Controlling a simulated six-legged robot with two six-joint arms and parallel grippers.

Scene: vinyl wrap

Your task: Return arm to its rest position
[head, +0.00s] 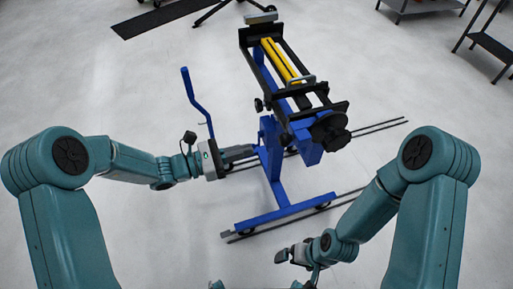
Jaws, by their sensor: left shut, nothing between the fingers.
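My left arm comes in from the left and reaches toward the middle. Its gripper (246,152) is shut and empty, beside the post of a blue wheeled stand (273,175). I cannot tell whether the gripper touches the post. My right arm is bent low at the lower right. Its gripper (284,256) is small and points left, in front of the stand's base, and I cannot make out its fingers.
The stand carries a black frame with yellow bars (280,60) and a blue lever (194,97) on its left. Dark rails (245,236) lie on the floor under it. A dark mat (160,18) lies at the back left. Shelving (490,45) stands at the back right.

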